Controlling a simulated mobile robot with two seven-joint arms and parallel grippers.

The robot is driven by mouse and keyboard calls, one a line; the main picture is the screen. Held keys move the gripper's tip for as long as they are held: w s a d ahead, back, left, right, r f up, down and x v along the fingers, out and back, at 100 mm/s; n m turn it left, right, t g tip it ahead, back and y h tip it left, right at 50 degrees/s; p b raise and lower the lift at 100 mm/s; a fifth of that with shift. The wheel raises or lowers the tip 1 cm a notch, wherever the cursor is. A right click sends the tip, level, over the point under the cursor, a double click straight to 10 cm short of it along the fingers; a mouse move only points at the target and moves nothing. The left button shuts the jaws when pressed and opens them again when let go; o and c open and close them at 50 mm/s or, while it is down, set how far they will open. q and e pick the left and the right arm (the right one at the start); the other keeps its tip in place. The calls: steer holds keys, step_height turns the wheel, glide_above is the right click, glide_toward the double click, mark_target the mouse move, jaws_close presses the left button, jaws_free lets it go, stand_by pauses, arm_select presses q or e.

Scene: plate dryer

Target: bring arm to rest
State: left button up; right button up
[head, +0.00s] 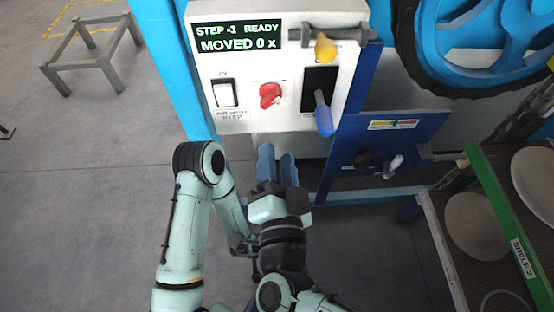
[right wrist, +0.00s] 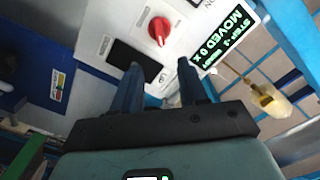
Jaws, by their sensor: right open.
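My right gripper (head: 277,158) is in front of the lower edge of the white control panel (head: 290,80) in the head view. Its two blue fingers are apart with nothing between them. In the right wrist view, the open fingers (right wrist: 160,75) point at the panel, near its black slot and red knob. My left arm (head: 185,235) is folded at the lower left. Its gripper cannot be made out; my right wrist covers that area.
The panel carries a display (head: 238,38) reading "STEP -1 READY, MOVED 0 x", a white switch (head: 225,94), a red knob (head: 269,95), a blue-handled lever (head: 323,115) and a yellow knob (head: 325,48). A plate rack (head: 490,200) stands right.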

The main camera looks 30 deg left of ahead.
steer(key=shift+d+f, duration=0.1)
stand_by(0.5)
